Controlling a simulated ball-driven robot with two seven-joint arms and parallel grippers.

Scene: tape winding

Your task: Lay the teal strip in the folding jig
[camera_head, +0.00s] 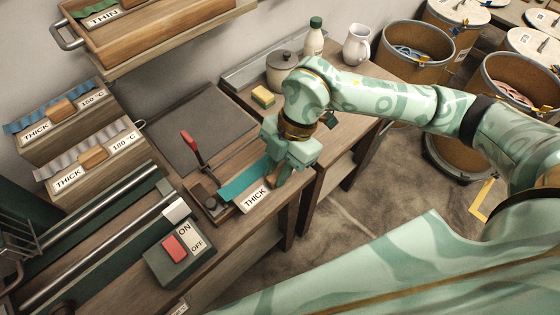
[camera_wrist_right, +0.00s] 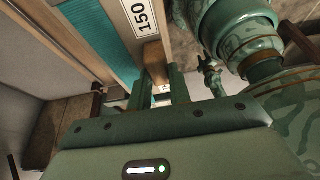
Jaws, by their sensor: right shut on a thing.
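The teal strip (camera_head: 243,180) lies along a pale wooden holder labelled THICK (camera_head: 257,199) at the front table edge. In the right wrist view the strip (camera_wrist_right: 88,32) runs beside the holder's face marked 150 (camera_wrist_right: 138,14). My right gripper (camera_head: 285,172) is shut on the holder's wooden handle (camera_wrist_right: 152,56), which shows between its fingers. The apparent folding jig (camera_head: 208,201) is a dark wooden fixture with a red-handled lever (camera_head: 190,144) standing up. It is just left of the strip; whether they touch I cannot tell. My left gripper is not in view.
A green ON/OFF switch box (camera_head: 172,267) and metal rollers (camera_head: 100,250) are at the lower left. Holders labelled THICK (camera_head: 90,168) stand behind them. A dark plate (camera_head: 203,130), a sponge (camera_head: 263,97) and a pot (camera_head: 281,75) are farther back.

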